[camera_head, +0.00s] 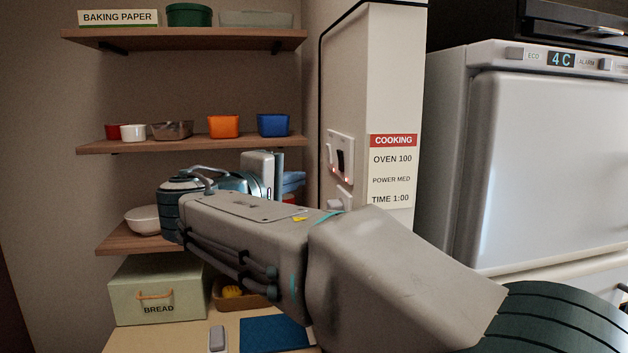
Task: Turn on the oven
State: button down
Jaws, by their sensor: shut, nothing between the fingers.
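A white wall switch plate (341,160) is on the side of the pale wall column, with a dark rocker and small red lights. A second white switch or socket (342,196) sits below it, partly hidden by my arm. A cooking sign (393,172) beside them reads "OVEN 100, POWER MED, TIME 1:00". My gripper (276,174) is shut and empty, left of the switch plate and apart from it in the picture. Its fingertips are hard to make out. I cannot identify an oven in view.
A white fridge (560,170) showing 4 C stands at right. Wooden shelves (190,144) at left carry bowls and boxes. A bread box (155,290) and a blue mat (272,334) are on the counter below. My arm crosses the middle.

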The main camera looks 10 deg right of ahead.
jog(key=b+v, duration=0.1)
jog(key=v, duration=0.5)
jog(key=shift+s+f, duration=0.25)
jog(key=shift+f, duration=0.15)
jog(key=s+d+f+g+y, duration=0.2)
jog(key=d+f+g, duration=0.2)
jog(key=d+f, duration=0.6)
jog(key=s+d+f+m+g+y, duration=0.1)
jog(key=s+f+m+g+y, duration=0.2)
jog(key=s+f, duration=0.5)
jog(key=s+d+f+m+g+y, duration=0.1)
jog(key=s+f+m+g+y, duration=0.2)
jog(key=f, duration=1.3)
jog(key=s+m+y, duration=0.3)
jog(key=s, duration=0.2)
jog(key=shift+s+f+y, duration=0.3)
jog(key=shift+f+y, duration=0.1)
jog(key=shift+d, duration=0.2)
